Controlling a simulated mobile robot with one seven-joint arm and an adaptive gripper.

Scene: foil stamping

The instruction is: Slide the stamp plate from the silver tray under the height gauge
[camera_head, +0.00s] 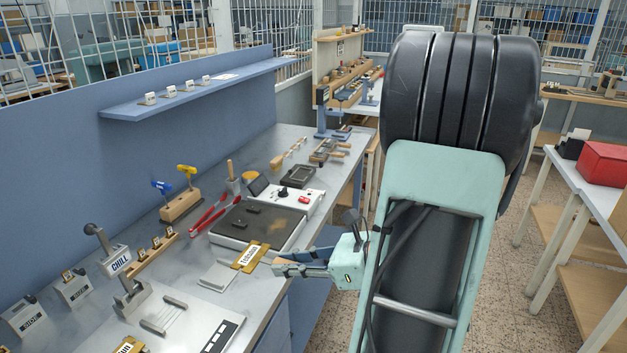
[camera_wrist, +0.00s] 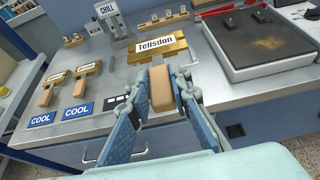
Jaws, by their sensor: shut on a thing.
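The brass stamp plate (camera_head: 251,256) has a white name label and a tan wooden handle (camera_wrist: 160,90). In the wrist view the labelled plate (camera_wrist: 158,47) lies ahead of my gripper, low over the bench. My gripper (camera_head: 277,267) is shut on the wooden handle, with a finger on each side of it (camera_wrist: 160,98). A silver metal piece (camera_head: 217,277), which may be the silver tray, lies beside the plate. A blue upright frame (camera_head: 322,112) at the far end of the bench may be the height gauge. I cannot tell whether the plate touches the surface below it.
A hot plate with a dark top (camera_head: 258,226) stands close behind the plate. Red tongs (camera_head: 208,211) lie beyond it. A stand marked CHILL (camera_head: 118,262) is at the left. Two more handled brass plates (camera_wrist: 87,70) lie by COOL labels. The bench front edge is below my gripper.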

